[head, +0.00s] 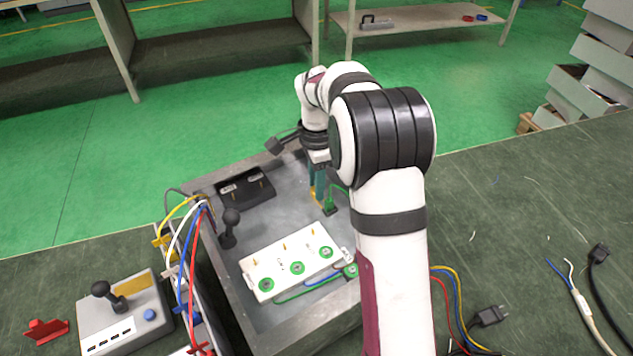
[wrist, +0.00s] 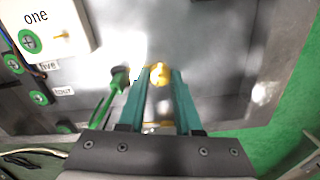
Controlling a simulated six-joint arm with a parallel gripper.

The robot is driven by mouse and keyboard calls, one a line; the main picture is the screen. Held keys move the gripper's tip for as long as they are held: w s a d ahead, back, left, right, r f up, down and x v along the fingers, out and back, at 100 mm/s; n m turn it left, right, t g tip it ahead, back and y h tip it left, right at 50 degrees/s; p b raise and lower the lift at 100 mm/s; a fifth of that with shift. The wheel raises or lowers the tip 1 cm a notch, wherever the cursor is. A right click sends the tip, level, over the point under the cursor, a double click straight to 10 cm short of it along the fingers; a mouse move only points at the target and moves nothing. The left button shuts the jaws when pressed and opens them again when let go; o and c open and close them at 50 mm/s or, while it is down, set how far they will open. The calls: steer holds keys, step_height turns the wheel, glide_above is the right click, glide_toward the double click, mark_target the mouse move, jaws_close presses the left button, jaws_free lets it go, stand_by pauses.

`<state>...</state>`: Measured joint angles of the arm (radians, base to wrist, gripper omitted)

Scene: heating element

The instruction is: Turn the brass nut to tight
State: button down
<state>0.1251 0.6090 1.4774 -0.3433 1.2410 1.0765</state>
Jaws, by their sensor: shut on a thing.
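The brass nut (wrist: 159,74) shows as a round golden piece between the tips of my two teal fingers in the wrist view. My gripper (wrist: 160,82) is shut on it from both sides, above the grey floor of the metal box. In the head view my gripper (head: 317,188) points down into the back right part of the box, and a small brass spot shows at its fingertips. The thread under the nut is hidden, so I cannot tell how far down it sits. A green lead with a dark end (wrist: 119,78) is just left of my fingers.
A white terminal block (head: 253,268) with green ring terminals and brass pins lies in the metal box (head: 219,278). A black block (head: 246,187) and a dark knob (head: 230,228) are at the box's left. A grey joystick box (head: 137,318) and coloured cables lie outside. My arm hides the right side.

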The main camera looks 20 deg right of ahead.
steer(key=c, duration=0.6)
jaws_free()
steer(key=shift+r, duration=0.1)
step_height(320, 180, up, 16)
steer(key=shift+f, duration=0.2)
steer(key=s+a+f+n, duration=0.3)
steer(key=s+n, duration=0.1)
steer(key=s, duration=0.6)
steer(key=s+a+f+n+y, duration=0.1)
steer(key=s+a+f+n, duration=0.2)
steer(key=s, duration=0.8)
steer(key=s+a+f+n, duration=0.3)
steer(key=s+n, duration=0.2)
steer(key=s, duration=0.6)
steer(key=shift+s+y, duration=0.15)
steer(key=shift+y, duration=0.25)
